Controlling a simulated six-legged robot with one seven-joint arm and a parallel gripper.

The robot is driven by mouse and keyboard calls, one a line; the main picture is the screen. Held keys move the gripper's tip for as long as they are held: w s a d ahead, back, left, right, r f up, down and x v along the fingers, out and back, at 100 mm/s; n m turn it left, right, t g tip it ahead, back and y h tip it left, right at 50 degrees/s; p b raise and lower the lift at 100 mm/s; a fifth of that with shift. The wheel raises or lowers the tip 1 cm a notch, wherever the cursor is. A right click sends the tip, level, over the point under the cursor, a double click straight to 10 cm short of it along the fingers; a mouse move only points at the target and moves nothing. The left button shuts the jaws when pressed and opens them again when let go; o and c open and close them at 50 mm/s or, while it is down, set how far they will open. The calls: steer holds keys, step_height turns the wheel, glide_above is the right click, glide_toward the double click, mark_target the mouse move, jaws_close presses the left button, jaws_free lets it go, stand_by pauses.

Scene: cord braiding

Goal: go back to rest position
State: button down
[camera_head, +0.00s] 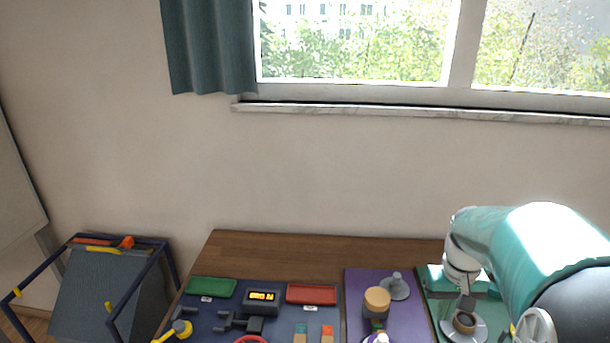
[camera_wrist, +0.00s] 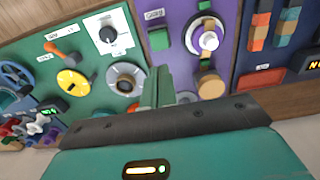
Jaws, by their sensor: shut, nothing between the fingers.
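My gripper (camera_head: 466,302) is at the right of the head view, over the green panel (camera_head: 437,312). In the wrist view its green fingers (camera_wrist: 157,88) are together, with nothing between them. They show near a round metal disc (camera_wrist: 125,78) on the green panel; I cannot tell if they touch anything. The disc also shows below the gripper in the head view (camera_head: 465,326). My teal arm reaches in from the right edge and hides part of the green panel.
The purple panel (camera_head: 356,290) bears a tan cylinder (camera_head: 377,302) and a grey cone (camera_head: 396,286). The blue panel holds green (camera_head: 211,287) and red (camera_head: 311,294) trays and a lit display (camera_head: 262,297). A dark-framed rack (camera_head: 110,290) stands left of the wooden table (camera_head: 260,245).

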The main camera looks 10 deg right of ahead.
steer(key=s+a+r+n+t, duration=0.1)
steer(key=s+a+r+t, duration=0.1)
steer(key=a, duration=0.5)
steer(key=s+a+r+n+t, duration=0.1)
steer(key=a+r, duration=0.3)
steer(key=a, duration=0.4)
steer(key=s+a+r+n+t, duration=0.1)
steer(key=s+a+r+t, duration=0.1)
steer(key=a, duration=0.5)
steer(key=shift+s+a+r+t, duration=0.15)
steer(key=shift+s+r+t, duration=0.25)
steer(key=shift+s, duration=0.6)
steer(key=shift+r, duration=0.1)
